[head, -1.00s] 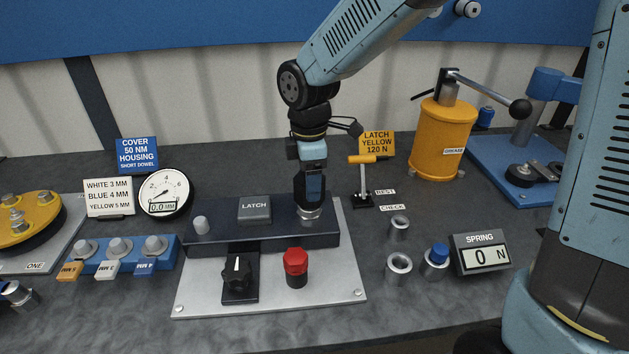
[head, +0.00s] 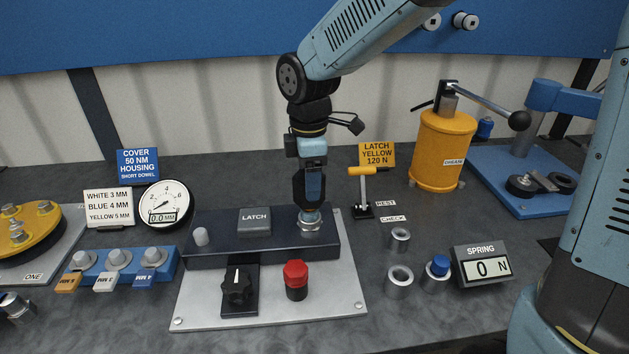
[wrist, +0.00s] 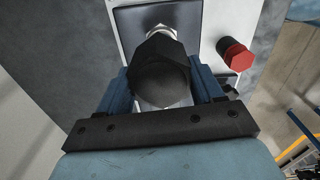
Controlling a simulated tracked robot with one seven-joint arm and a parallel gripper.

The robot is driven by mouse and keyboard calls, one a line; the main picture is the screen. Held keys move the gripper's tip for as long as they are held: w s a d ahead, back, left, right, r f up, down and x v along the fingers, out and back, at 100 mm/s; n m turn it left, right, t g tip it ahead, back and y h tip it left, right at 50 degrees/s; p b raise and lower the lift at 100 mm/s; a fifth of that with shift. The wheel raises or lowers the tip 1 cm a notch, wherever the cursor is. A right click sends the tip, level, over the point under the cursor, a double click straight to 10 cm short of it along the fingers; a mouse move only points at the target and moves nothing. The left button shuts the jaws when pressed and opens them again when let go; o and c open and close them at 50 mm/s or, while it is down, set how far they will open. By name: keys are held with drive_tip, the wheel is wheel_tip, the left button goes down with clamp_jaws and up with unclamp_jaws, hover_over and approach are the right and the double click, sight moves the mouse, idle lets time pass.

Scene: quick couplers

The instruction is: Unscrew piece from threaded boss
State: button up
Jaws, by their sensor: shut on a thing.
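My gripper (head: 311,206) points down over the right end of the dark block and is shut on a piece. In the wrist view the piece is a black faceted part (wrist: 160,80) between the two blue fingers. A silver threaded boss (wrist: 162,32) shows just beyond it. In the head view the boss (head: 310,223) stands on the block under my fingertips, and the piece is mostly hidden by the fingers. I cannot tell whether the piece still touches the boss.
The dark block (head: 220,252) has a LATCH label and sits on a pale plate (head: 330,305). A red-capped knob (head: 296,280) and a black dial (head: 237,288) stand in front. A yellow T-handle (head: 362,185) is close on the right. Loose rings (head: 399,281) lie further right.

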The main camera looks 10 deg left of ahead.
drive_tip(key=shift+r, duration=0.25)
idle(0.3)
drive_tip(key=shift+s+r, duration=0.15)
drive_tip(key=shift+r, duration=1.9)
drive_tip(key=shift+s, duration=0.1)
